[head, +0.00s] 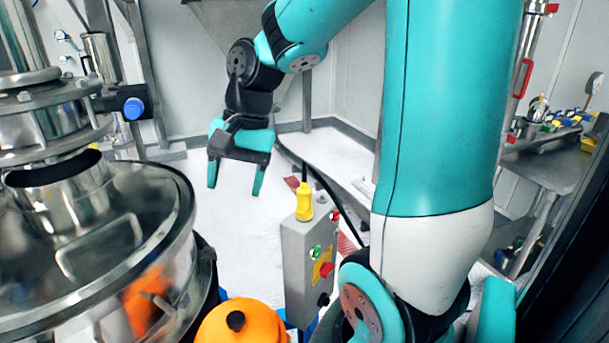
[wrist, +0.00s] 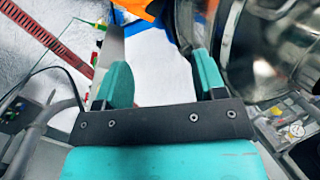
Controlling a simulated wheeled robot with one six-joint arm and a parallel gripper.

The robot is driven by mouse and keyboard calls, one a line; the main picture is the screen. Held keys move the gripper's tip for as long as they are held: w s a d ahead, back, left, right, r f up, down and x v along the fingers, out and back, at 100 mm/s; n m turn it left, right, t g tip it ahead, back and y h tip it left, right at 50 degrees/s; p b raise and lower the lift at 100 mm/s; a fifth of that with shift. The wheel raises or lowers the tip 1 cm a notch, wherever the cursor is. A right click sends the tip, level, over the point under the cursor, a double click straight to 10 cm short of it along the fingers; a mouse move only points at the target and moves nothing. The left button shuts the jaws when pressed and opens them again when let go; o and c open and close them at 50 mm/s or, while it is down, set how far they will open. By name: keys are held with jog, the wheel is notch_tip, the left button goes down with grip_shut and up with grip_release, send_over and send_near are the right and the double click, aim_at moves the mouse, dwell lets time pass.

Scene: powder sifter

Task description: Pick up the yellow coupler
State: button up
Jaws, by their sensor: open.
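My gripper (head: 236,182) hangs open and empty in the middle of the head view, its teal fingers pointing down. In the wrist view my gripper (wrist: 161,72) shows two fingers apart with only white floor between them. I cannot tell which yellow piece is the coupler.
The steel sifter (head: 150,225) fills the left side. The grey control box (head: 299,255) has coloured buttons. An orange rounded object (head: 240,322) is at the bottom. The steel table (head: 540,168) is on the right. White floor (head: 238,240) is clear below my gripper.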

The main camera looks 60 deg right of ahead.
jog(key=d+r+m+p, duration=0.3)
jog(key=d+r+m, duration=0.2)
jog(key=d+m, duration=0.5)
jog(key=m+p, duration=0.2)
jog(key=m, duration=0.2)
send_near(303, 190)
jog(key=x, duration=0.2)
jog(key=p+x, duration=0.1)
jog(key=x, duration=0.2)
jog(key=shift+s+d+f, duration=0.15)
jog(key=shift+d, duration=0.05)
jog(key=shift+h, duration=0.3)
jog(key=shift+w+p+x, duration=0.2)
jog(key=shift+p+x, duration=1)
jog(key=shift+x, duration=1.7)
jog(key=c, duration=1)
jog(key=shift+c, duration=0.2)
